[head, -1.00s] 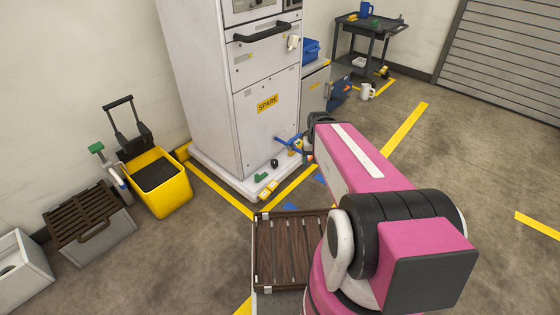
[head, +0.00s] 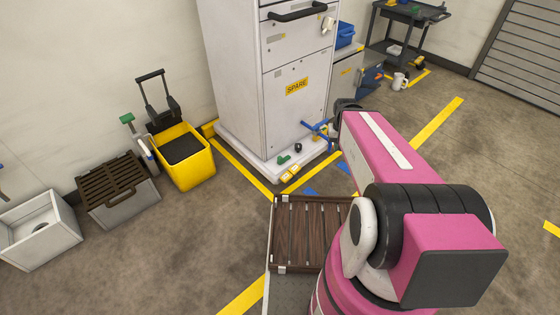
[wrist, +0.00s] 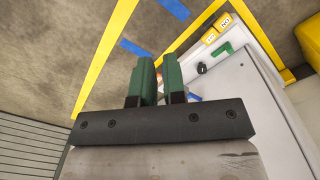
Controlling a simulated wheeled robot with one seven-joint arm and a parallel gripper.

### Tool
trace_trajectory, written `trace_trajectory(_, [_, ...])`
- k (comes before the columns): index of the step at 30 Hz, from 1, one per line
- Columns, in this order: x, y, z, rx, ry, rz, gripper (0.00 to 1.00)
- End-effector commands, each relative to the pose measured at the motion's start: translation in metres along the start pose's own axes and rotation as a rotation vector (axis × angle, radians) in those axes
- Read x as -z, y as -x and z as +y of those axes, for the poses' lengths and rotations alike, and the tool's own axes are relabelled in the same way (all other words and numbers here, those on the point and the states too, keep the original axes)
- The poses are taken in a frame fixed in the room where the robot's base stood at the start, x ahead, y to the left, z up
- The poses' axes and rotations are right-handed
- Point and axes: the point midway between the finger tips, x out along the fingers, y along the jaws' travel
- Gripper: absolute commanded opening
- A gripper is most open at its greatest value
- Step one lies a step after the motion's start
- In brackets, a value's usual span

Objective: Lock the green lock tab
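The green lock tab (head: 283,160) sits low on the white base ledge of the cabinet marked SPARE (head: 297,88). It also shows as a green angled piece in the wrist view (wrist: 223,50), right of my gripper. My gripper (wrist: 158,70) has two green fingers with a narrow gap between them and nothing visibly held. It is apart from the tab. In the head view my pink arm reaches toward the cabinet's right side, and the fingers cannot be made out there.
Beside the tab are a black knob (head: 298,148), yellow labelled blocks (head: 289,173) and a blue handle (head: 318,128). A yellow bucket (head: 183,158) is at left. Open floor lies at right.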

Motion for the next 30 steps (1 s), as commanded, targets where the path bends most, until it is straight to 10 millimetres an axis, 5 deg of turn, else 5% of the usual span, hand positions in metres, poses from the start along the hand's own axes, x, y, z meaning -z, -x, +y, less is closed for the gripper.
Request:
trace_trajectory(17, [0.092,-0.117,-0.081,-0.439,0.711,-0.172,0.0])
trace_trajectory(30, [0.146,-0.208,-0.187,-0.827,1.293,-0.34,0.0])
